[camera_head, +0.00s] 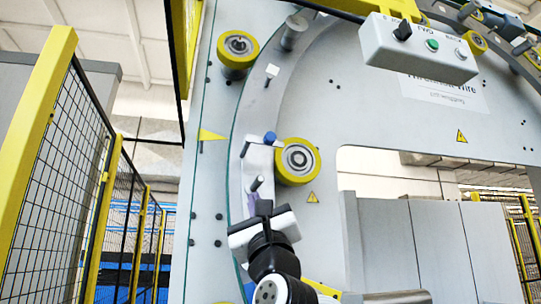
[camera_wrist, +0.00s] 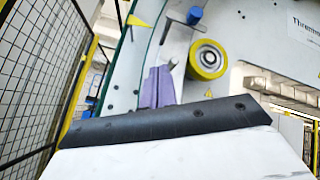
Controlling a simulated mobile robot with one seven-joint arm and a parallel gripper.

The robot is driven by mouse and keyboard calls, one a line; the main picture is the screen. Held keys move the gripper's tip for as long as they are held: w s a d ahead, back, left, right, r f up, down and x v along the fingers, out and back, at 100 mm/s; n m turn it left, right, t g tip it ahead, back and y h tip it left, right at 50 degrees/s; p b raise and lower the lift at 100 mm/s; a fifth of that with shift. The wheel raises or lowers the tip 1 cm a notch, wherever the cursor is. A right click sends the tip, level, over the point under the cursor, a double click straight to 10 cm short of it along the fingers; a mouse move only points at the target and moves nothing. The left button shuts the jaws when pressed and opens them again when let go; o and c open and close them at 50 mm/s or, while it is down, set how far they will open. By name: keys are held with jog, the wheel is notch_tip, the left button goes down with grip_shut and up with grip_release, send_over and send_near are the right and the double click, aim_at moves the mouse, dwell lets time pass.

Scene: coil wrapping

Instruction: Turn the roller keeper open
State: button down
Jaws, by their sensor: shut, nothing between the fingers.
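The yellow-rimmed roller (camera_head: 298,162) sits on the grey machine face; it also shows in the wrist view (camera_wrist: 207,60). Left of it is a pale plate (camera_head: 258,158) with a blue knob (camera_head: 270,138) at its top and a dark peg (camera_head: 257,184) lower down. The blue knob also shows in the wrist view (camera_wrist: 194,14). I cannot tell which of these parts is the roller keeper. My gripper (camera_head: 251,188) is at the plate's lower end, below and left of the roller. Its purple fingers (camera_wrist: 158,70) are together and empty; contact with the peg is unclear.
A second yellow roller (camera_head: 238,50) is higher up the curved grey track. A yellow flag (camera_head: 211,135) stands left of the track. A yellow-framed mesh fence (camera_head: 58,165) runs along the left.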

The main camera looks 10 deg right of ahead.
aim_at(266, 139)
jog(key=s+d+r+m, duration=0.1)
jog(key=d+r+m, duration=0.1)
jog(key=d+m, duration=0.3)
jog(key=w+r+n+p, duration=0.1)
jog(key=w+r+p, duration=0.5)
jog(key=r, duration=0.5)
jog(key=shift+w+g+y+p, duration=0.3)
jog(key=shift+w+y+p, duration=0.1)
jog(key=shift+p, duration=0.45)
